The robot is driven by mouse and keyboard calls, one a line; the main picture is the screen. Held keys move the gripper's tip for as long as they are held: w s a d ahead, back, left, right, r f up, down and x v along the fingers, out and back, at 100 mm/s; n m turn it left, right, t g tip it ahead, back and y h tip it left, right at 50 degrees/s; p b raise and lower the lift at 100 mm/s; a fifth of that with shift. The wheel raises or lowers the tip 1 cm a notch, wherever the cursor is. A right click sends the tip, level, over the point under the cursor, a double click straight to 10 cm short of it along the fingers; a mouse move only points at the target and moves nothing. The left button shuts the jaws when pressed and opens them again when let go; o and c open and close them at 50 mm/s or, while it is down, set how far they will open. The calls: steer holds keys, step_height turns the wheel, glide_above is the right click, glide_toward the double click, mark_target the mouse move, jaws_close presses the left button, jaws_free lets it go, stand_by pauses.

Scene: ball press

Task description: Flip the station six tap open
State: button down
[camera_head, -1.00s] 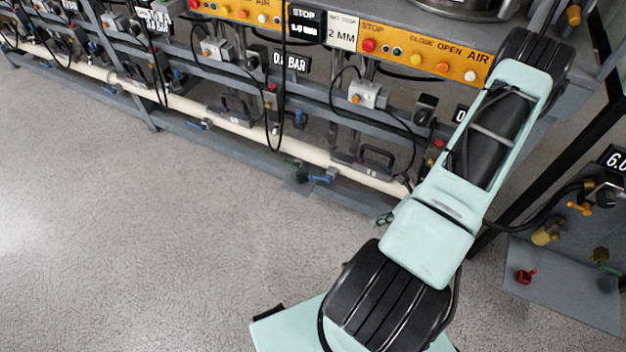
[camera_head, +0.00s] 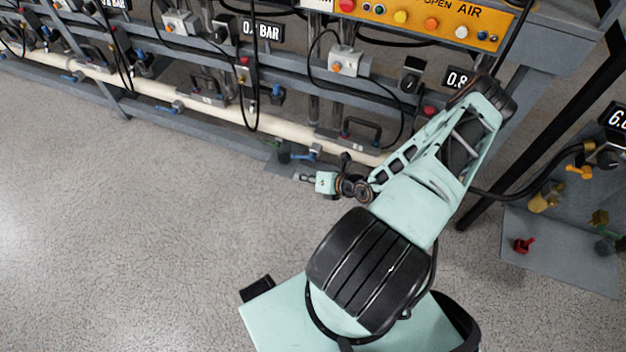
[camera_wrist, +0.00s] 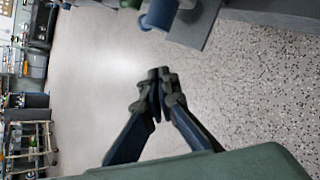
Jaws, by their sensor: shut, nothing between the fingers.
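A blue-handled tap (camera_head: 310,152) sits low at the front of the frame, beside a dark green fitting (camera_head: 283,152). Other blue taps, such as one further left (camera_head: 172,107), sit along the white pipe; no station number is readable, so I cannot tell which is station six. My gripper (camera_head: 301,177) is just in front of and below the nearest blue tap, apart from it. In the wrist view my gripper (camera_wrist: 158,76) has its fingertips together and empty, over floor. A blue cylindrical part (camera_wrist: 160,14), apparently the tap, is beyond the fingertips, cut by the top edge.
The white pipe (camera_head: 215,110) and grey lower rail run along the frame behind the taps. A black hose (camera_head: 540,185) hangs right of my arm. A grey plate (camera_head: 565,250) at right carries red, yellow and orange fittings. The floor (camera_head: 120,230) in front is clear.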

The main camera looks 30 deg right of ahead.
mark_target(303, 157)
steer(key=w, duration=0.1)
steer(key=w+d, duration=0.1)
steer(key=w+r+b, duration=0.1)
steer(key=w, duration=0.1)
steer(key=shift+d, duration=0.15)
steer(key=shift+t+b, duration=0.3)
steer(key=shift+b, duration=0.05)
steer(key=t+b, duration=0.1)
steer(key=r+t+y, duration=0.1)
steer(key=r+y+b, duration=0.1)
steer(key=shift+w+a+m+t+b, duration=0.25)
steer(key=shift+w+m+t+b, duration=0.05)
steer(key=shift+w+t, duration=0.1)
steer(key=shift+s+f, duration=0.1)
